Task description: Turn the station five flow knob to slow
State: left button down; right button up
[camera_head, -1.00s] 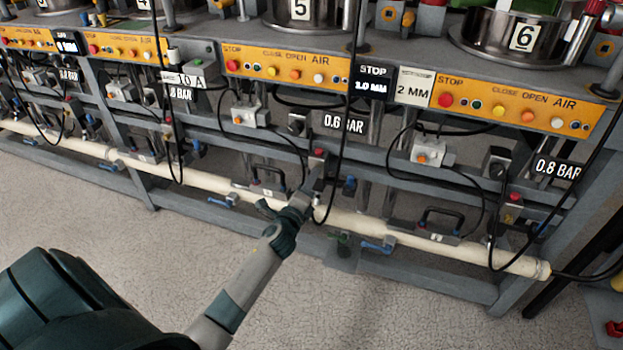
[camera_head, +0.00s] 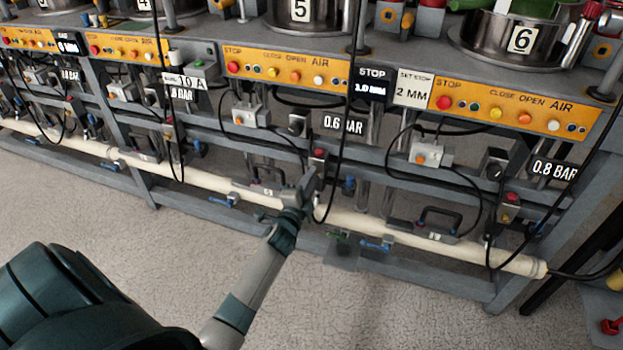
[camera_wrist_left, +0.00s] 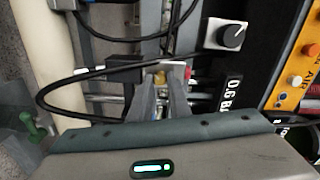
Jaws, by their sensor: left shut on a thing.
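My left gripper (camera_head: 309,184) reaches up to station five's lower rail, below the 0.6 BAR sign (camera_head: 343,124). In the left wrist view its fingers (camera_wrist_left: 165,85) are closed in around a small part of a fitting with yellow (camera_wrist_left: 160,75) and red (camera_wrist_left: 188,74) parts. This part appears to be the flow knob; the fingers mostly hide it, and its setting cannot be read. The fitting's red cap (camera_head: 319,153) shows just above the gripper. A black dial with a white mark (camera_wrist_left: 232,36) stands apart from the fingers. My right gripper is not in view.
A black cable (camera_wrist_left: 45,95) loops close beside the fingers. The cream pipe (camera_head: 340,216) runs along the frame, with green (camera_head: 340,238) and blue (camera_head: 376,245) valve handles below it. Orange button panels (camera_head: 287,71) line the bench edge above. The floor in front is clear.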

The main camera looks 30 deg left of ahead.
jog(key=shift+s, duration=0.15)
pick_arm(q)
jog(key=c, duration=1.6)
grip_release()
jog(key=shift+c, duration=0.2)
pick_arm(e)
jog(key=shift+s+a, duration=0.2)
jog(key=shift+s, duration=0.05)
pick_arm(q)
jog(key=v, duration=1.7)
jog(key=shift+s+p, duration=0.2)
jog(key=shift+p, duration=0.25)
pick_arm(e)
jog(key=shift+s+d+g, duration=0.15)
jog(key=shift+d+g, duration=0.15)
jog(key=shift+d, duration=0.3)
pick_arm(q)
jog(key=shift+f, duration=0.1)
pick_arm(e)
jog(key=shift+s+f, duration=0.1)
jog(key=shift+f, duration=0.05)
